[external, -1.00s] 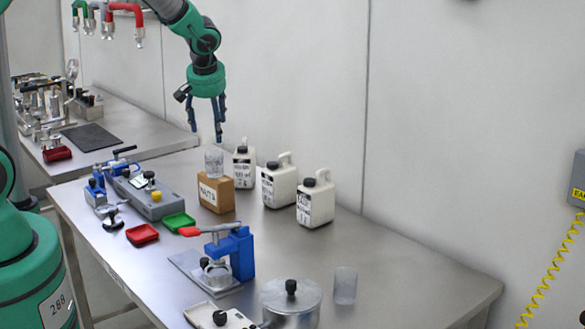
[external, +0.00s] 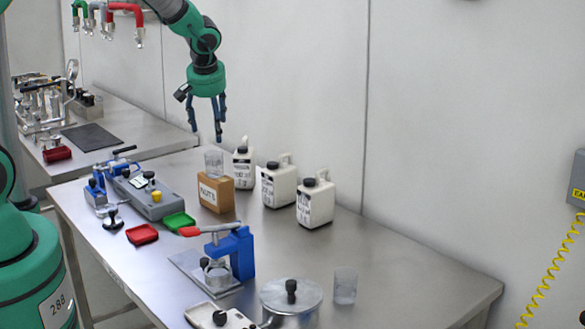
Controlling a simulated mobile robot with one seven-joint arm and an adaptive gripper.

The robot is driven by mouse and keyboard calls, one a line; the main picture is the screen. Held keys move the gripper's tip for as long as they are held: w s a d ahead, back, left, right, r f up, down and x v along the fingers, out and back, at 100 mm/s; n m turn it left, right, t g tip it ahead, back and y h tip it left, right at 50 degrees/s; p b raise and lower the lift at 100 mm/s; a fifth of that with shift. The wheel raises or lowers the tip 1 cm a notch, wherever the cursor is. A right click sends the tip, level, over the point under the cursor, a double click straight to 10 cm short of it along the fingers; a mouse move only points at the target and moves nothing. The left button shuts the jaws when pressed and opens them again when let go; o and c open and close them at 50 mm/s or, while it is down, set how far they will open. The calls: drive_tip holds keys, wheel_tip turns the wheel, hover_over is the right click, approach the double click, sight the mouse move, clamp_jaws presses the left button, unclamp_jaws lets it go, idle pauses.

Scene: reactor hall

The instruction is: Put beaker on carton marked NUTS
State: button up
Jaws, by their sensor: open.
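A clear beaker (external: 214,162) stands upright on top of the brown carton marked NUTS (external: 216,194). The carton stands on the steel table, its label facing the camera. My gripper (external: 207,136) is open and empty above the beaker, fingers pointing down and apart from it. A second clear beaker-like vessel (external: 345,286) stands on the table at the front right, beside a lidded metal pot.
Several white jugs (external: 279,185) stand just right of the carton. A blue press (external: 229,254), a metal pot (external: 291,298), a red tray (external: 142,234) and a green tray (external: 179,221) are nearer the front. The right part of the table (external: 420,275) is clear.

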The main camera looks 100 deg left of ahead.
drive_tip(key=w+d+r+m+t, duration=0.1)
drive_tip(key=w+d+r+m, duration=0.15)
drive_tip(key=d+r, duration=0.45)
drive_tip(key=w+d+r+m+t, duration=0.1)
drive_tip(key=w+d+r+m, duration=0.2)
drive_tip(key=d, duration=0.8)
drive_tip(key=w+d+r+m+t, duration=0.1)
drive_tip(key=d+r+m, duration=0.1)
drive_tip(key=d+r, duration=0.55)
drive_tip(key=s+d+r+m+t+h, duration=0.1)
drive_tip(key=s+d+m, duration=0.2)
drive_tip(key=d, duration=0.7)
drive_tip(key=s+d+r+m+t+h, duration=0.1)
drive_tip(key=s+d+m, duration=0.3)
drive_tip(key=d, duration=0.6)
drive_tip(key=s+d+r+m+t+h, duration=0.1)
drive_tip(key=s+d+m, duration=0.3)
drive_tip(key=d, duration=0.6)
drive_tip(key=shift+s+d+r+h, duration=0.4)
drive_tip(key=shift+s+r+h, duration=0.35)
drive_tip(key=shift+s, duration=0.5)
wheel_tip(320, 180, down, 9)
drive_tip(key=b, duration=0.8)
drive_tip(key=shift+r+b, duration=0.15)
drive_tip(key=shift+b, duration=0.25)
